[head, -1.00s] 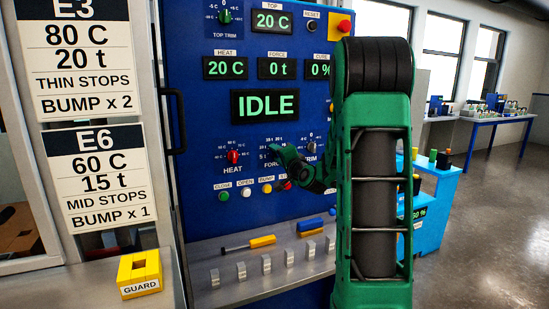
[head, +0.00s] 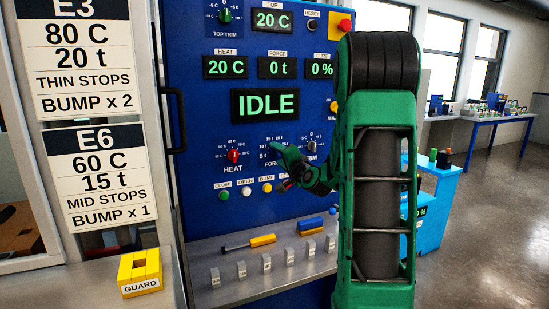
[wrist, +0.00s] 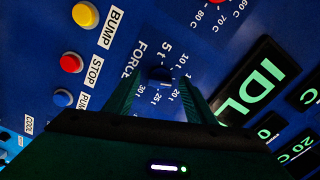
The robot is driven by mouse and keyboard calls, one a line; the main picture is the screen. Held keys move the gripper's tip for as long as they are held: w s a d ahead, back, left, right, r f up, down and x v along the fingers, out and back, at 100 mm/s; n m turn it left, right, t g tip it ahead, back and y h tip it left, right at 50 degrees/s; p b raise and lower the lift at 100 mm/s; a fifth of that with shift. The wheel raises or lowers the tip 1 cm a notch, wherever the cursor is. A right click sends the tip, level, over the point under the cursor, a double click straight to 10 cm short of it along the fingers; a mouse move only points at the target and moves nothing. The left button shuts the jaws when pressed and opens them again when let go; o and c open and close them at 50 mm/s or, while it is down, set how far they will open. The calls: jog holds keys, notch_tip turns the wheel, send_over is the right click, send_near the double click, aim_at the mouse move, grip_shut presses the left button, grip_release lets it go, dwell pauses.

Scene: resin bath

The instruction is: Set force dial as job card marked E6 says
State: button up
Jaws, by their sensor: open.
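The E6 job card (head: 98,172) on the left reads 60 C, 15 t, MID STOPS, BUMP x 1. My gripper (head: 278,150) is at the blue panel, in front of the force dial, and mostly hides it in the head view. In the wrist view the dark force dial (wrist: 160,75) sits between the two open fingers of my gripper (wrist: 160,90), with a tonne scale around it. I cannot tell whether the fingers touch it, and its pointer is too dark to read surely. The force readout (head: 277,67) shows 0 t.
The red heat dial (head: 233,155) is left of my gripper. Push buttons, including the yellow BUMP button (head: 267,188), sit below. The IDLE display (head: 265,103) is above. A shelf (head: 225,250) with tools juts out below the panel. A yellow guard block (head: 139,272) stands left.

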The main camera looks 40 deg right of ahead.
jog(key=v, duration=0.9)
jog(key=shift+w, duration=0.1)
jog(key=s+a+f+n+g+y, duration=0.55)
jog(key=a+f+n+g, duration=0.2)
jog(key=a+f, duration=0.45)
jog(key=s+a+n+g, duration=0.1)
jog(key=s+a+g, duration=0.1)
jog(key=s, duration=0.7)
jog(key=s+a+f+n+g, duration=0.1)
jog(key=s+g, duration=0.3)
jog(key=s, duration=0.5)
jog(key=s+a+f+n+g, duration=0.1)
jog(key=s+a+g, duration=0.2)
jog(key=s, duration=0.6)
jog(key=shift+g, duration=0.55)
jog(key=shift+s+f, duration=0.1)
